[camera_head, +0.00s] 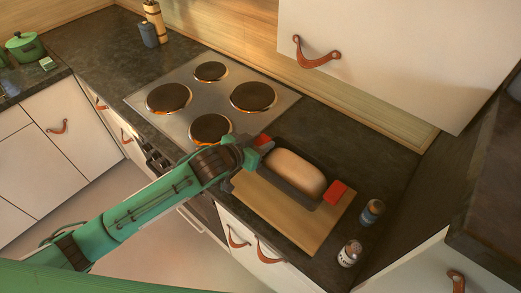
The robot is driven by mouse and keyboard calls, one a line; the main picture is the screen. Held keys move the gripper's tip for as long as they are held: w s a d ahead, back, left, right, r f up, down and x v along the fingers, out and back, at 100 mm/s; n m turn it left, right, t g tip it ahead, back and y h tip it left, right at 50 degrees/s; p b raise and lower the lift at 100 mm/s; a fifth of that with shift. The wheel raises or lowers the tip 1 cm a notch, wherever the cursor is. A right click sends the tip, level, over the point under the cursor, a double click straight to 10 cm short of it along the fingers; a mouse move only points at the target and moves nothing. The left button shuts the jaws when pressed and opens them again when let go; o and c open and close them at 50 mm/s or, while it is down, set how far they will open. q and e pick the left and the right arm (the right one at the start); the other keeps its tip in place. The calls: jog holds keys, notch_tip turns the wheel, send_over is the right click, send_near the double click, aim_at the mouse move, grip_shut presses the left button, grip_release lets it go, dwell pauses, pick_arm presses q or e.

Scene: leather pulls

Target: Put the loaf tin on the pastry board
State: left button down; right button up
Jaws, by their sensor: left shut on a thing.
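The loaf tin (314,200) is dark with red end grips and has a pale loaf (295,172) in it. It is over the wooden pastry board (278,213) on the dark counter. I cannot tell whether the tin touches the board or is held just above it. My left gripper (257,150) is shut on the tin at its red grip on the left end; the fingertips are partly hidden. My right gripper is not in view.
A hob (212,100) with several round plates lies left of the board. A blue jar (371,212) and a white jar (349,253) stand right of the board. A wall cabinet (400,50) hangs above the counter. A green pot (25,46) stands far left.

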pick_arm(q)
jog(key=shift+f+p, duration=0.35)
jog(key=shift+f, duration=1.75)
jog(key=c, duration=1.4)
grip_release()
jog(key=shift+f, duration=0.25)
jog(key=o, duration=0.4)
jog(key=shift+o, duration=0.2)
jog(key=shift+r, duration=0.1)
